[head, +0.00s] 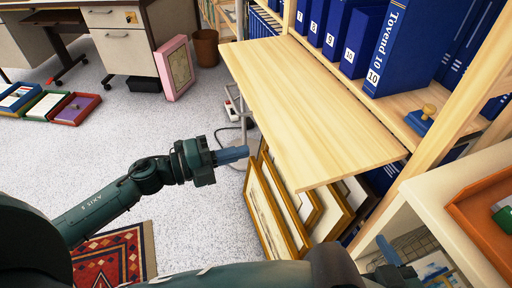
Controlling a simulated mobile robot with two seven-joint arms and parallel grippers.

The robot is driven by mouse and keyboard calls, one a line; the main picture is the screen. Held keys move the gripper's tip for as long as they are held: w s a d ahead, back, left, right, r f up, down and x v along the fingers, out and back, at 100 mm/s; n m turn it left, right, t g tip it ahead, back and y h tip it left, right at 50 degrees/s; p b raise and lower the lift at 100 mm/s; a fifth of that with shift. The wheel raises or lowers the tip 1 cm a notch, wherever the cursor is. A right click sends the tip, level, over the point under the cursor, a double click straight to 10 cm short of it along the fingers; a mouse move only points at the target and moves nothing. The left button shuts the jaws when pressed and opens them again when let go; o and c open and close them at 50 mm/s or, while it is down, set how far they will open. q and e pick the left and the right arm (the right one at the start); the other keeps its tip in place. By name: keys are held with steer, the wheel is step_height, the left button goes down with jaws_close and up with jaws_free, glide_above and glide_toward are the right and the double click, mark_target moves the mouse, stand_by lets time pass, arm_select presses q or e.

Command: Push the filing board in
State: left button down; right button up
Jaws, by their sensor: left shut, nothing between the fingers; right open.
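The filing board (300,95) is a light wooden panel standing out of the shelf unit on the right, level with a shelf of blue binders. Its top is bare. My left gripper (240,153) is shut and empty, just left of the board's left edge, with its fingertips pointing right. I cannot tell whether the fingertips are lower than the board. My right gripper (390,252) is at the lower right, below the board's near corner and partly hidden by my own arm.
Blue binders (412,45) and a wooden stamp (428,111) stand on the shelf behind the board. Framed prints (268,208) lean below it. A white cabinet (420,212) with an orange tray (490,205) is at the right. Grey carpet at the left is mostly clear.

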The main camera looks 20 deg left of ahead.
mark_target(269, 145)
arm_select(q)
steer(key=shift+x, duration=2.25)
steer(key=shift+d, duration=0.15)
arm_select(e)
steer(key=shift+d+r, duration=0.1)
